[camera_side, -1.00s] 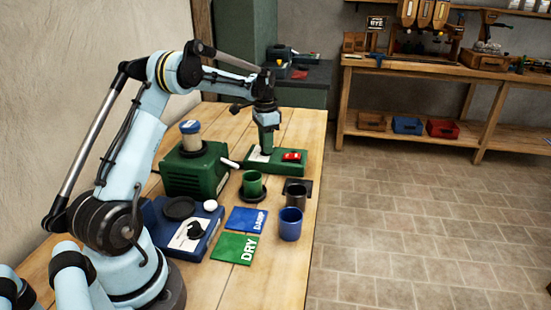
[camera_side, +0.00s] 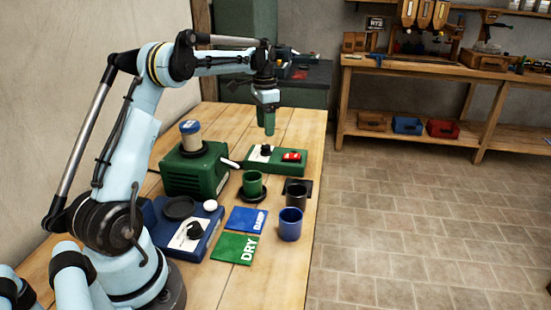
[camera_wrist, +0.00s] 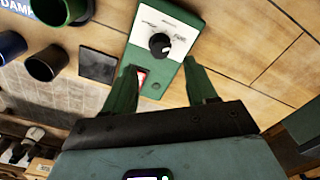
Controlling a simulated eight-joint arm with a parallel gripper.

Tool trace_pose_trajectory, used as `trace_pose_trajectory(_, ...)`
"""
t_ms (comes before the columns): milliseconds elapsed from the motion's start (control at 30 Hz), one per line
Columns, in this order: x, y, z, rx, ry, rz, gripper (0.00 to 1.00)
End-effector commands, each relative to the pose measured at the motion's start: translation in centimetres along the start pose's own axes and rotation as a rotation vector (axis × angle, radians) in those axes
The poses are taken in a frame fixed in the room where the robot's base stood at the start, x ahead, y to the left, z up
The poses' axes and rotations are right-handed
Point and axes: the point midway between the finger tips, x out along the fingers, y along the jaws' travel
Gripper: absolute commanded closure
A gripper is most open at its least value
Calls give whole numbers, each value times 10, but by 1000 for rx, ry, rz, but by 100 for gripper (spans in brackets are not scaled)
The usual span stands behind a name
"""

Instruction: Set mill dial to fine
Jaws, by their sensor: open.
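A green control box (camera_side: 288,167) stands on the bench with a black dial (camera_side: 266,150) on a white label and a red switch (camera_side: 291,157). In the wrist view the dial (camera_wrist: 160,44) sits on the white label plate (camera_wrist: 166,30); its lettering is too small to read. My gripper (camera_side: 269,133) points down above the box, apart from the dial. In the wrist view its two green fingers (camera_wrist: 161,68) are open with nothing between them, and the dial shows just beyond the tips.
A green machine (camera_side: 193,172) with a jar stands left of the box. In front are a green cup (camera_side: 252,183), a dark cup (camera_side: 295,194), a blue cup (camera_side: 290,226), blue and green cards, and a blue device (camera_side: 180,222) with a knob. The bench's right edge is near.

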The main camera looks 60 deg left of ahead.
Motion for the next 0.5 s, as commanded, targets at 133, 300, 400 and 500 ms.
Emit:
trace_pose_trajectory(133, -28, 0, 0, 0, 0, 0, 43)
trace_pose_trajectory(300, -47, 0, 0, 0, 0, 0, 43)
trace_pose_trajectory(400, -53, 0, 0, 0, 0, 0, 43)
trace_pose_trajectory(500, -56, 0, 0, 0, 0, 0, 43)
